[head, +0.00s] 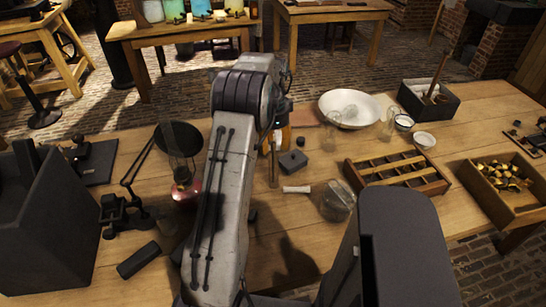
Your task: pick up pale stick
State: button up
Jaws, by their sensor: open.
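A short pale stick (297,189) lies on the wooden table, right of my arm. Its right end is close to a clear glass jar (334,201) lying on its side; I cannot tell if they touch. My gripper (282,112) is mostly hidden behind my raised arm. Only a dark part of it shows, above and beyond the pale stick and apart from it. It is open, and I see nothing held in it. Its fingertips are not clearly visible.
A small dark block (293,162) and an upright brown rod (274,166) are behind the stick. A divided wooden tray (437,187) stands to the right, a white bowl (350,109) farther back. An oil lamp (185,180) is left of my arm. The table's front middle is bare.

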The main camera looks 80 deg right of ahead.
aim_at(274, 153)
jog(key=shift+s+a+f, duration=0.1)
jog(key=shift+f, duration=1.65)
grip_shut()
